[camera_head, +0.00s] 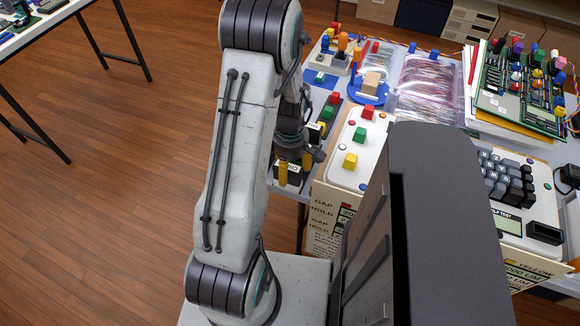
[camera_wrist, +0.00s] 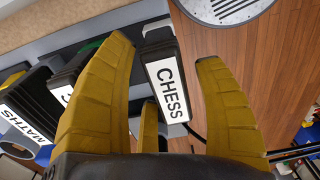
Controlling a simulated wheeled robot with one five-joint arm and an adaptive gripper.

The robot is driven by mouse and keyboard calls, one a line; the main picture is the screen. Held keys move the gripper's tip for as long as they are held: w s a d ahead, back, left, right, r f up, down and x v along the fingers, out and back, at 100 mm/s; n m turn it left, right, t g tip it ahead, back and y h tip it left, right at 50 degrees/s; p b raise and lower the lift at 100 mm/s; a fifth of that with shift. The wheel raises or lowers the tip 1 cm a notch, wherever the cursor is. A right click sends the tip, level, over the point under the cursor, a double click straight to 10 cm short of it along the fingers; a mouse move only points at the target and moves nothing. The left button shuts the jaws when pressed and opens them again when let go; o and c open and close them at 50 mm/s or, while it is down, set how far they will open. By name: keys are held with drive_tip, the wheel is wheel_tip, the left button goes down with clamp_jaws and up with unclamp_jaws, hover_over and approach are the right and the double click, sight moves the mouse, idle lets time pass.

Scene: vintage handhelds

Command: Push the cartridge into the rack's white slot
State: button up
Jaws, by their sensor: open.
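A black cartridge with a white CHESS label (camera_wrist: 167,80) stands between the yellow fingers of my gripper (camera_wrist: 163,54) in the wrist view. The fingers are apart, with a gap showing on each side of it. To the left are a black MATHS cartridge (camera_wrist: 24,108) and another black cartridge (camera_wrist: 63,88), its label partly hidden by the left finger. In the head view my gripper (camera_head: 295,168) is at the table's left edge, beside a black labelled block (camera_head: 291,177).
A white panel with coloured buttons (camera_head: 347,152) stands right of my gripper, and a keypad device (camera_head: 516,205) further right. A circuit board (camera_head: 515,90) rests on papers behind. Open wooden floor (camera_head: 120,190) lies left of my arm.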

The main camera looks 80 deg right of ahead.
wheel_tip(320, 180, up, 12)
idle(0.7)
drive_tip(key=shift+d, duration=0.1)
idle(0.6)
drive_tip(key=w+a+r+n+t, duration=0.1)
drive_tip(key=w+a+r, duration=0.2)
drive_tip(key=w+a, duration=0.4)
drive_tip(key=w+a+r+n+t, duration=0.1)
drive_tip(key=w+a+r, duration=0.3)
drive_tip(key=a, duration=1.2)
drive_tip(key=w+a+r+t, duration=0.1)
drive_tip(key=w+a+r, duration=0.2)
drive_tip(key=w+a, duration=0.7)
drive_tip(key=shift+w+a+r+n+t, duration=0.3)
drive_tip(key=shift+w+a+r+n, duration=0.1)
drive_tip(key=shift+a, duration=0.7)
